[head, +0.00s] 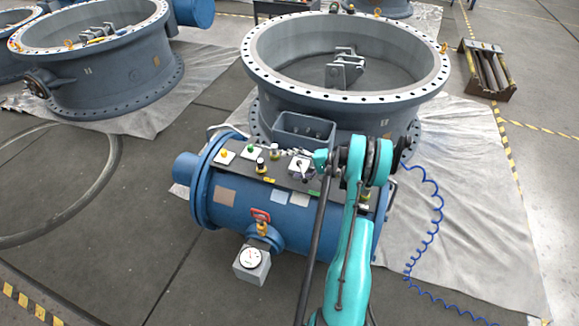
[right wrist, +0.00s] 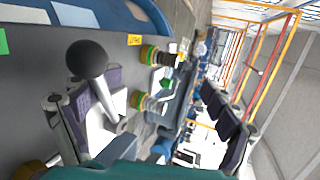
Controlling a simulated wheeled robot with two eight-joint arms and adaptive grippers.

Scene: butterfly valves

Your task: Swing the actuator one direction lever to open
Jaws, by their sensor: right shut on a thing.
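The actuator is a blue horizontal cylinder (head: 235,207) in front of a large grey valve ring. A dark control panel runs along its top. The direction lever (head: 303,171) stands on a pale square base on this panel. In the right wrist view the lever is a pale stem with a black ball knob (right wrist: 87,58), close beside a gripper finger's pad. My right gripper (head: 313,163) is at the lever and shut on it; its exact contact is partly hidden. My left gripper is not in view.
Yellow (head: 227,153) and green (head: 251,149) buttons and small knobs share the panel. The large valve ring (head: 345,118) stands behind. A coiled blue hose (head: 437,205) lies at the right. Floor at the left front is clear.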

